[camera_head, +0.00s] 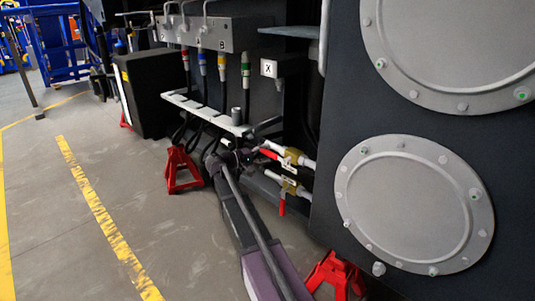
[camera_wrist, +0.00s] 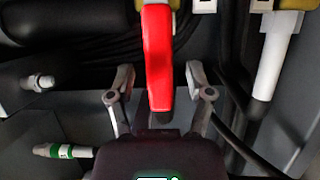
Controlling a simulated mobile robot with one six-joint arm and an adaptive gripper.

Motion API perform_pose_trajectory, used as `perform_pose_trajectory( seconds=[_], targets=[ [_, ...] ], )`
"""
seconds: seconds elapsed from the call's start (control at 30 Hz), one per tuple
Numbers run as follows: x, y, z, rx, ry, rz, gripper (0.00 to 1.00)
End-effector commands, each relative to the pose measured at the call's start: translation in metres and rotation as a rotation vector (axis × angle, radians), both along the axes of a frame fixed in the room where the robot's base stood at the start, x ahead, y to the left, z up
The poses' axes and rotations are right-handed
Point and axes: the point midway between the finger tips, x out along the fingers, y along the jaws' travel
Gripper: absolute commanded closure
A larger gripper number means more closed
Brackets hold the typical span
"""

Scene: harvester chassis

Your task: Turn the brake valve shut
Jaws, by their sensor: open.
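Two brass-coloured valves sit on pipes low on the chassis in the head view. The upper valve (camera_head: 293,156) has a red handle (camera_head: 268,153) pointing left towards my gripper (camera_head: 250,154). The lower valve (camera_head: 291,187) has a red handle (camera_head: 282,207) hanging down. Which one is the brake valve I cannot read. In the wrist view the red handle (camera_wrist: 157,58) stands upright in the picture, with its free end between the fingers of my gripper (camera_wrist: 160,80). The fingers are open, one on each side, with visible gaps.
Dark hoses run behind the handle in the wrist view, with a white pipe (camera_wrist: 276,58) to the right. A white bracket (camera_head: 205,111) lies above my arm, and red stands (camera_head: 181,170) flank it. A large round cover (camera_head: 414,204) is at right.

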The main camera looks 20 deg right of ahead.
Motion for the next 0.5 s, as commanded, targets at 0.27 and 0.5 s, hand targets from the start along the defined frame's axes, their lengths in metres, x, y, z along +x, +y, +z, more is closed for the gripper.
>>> perform_pose_trajectory(
  seconds=[0.27, 0.5],
  targets=[
    [-0.0002, -0.0075, 0.0000, 0.000, 0.000, 0.001, 0.33],
    [-0.0002, -0.0072, 0.0000, 0.000, 0.000, 0.001, 0.48]
  ],
)
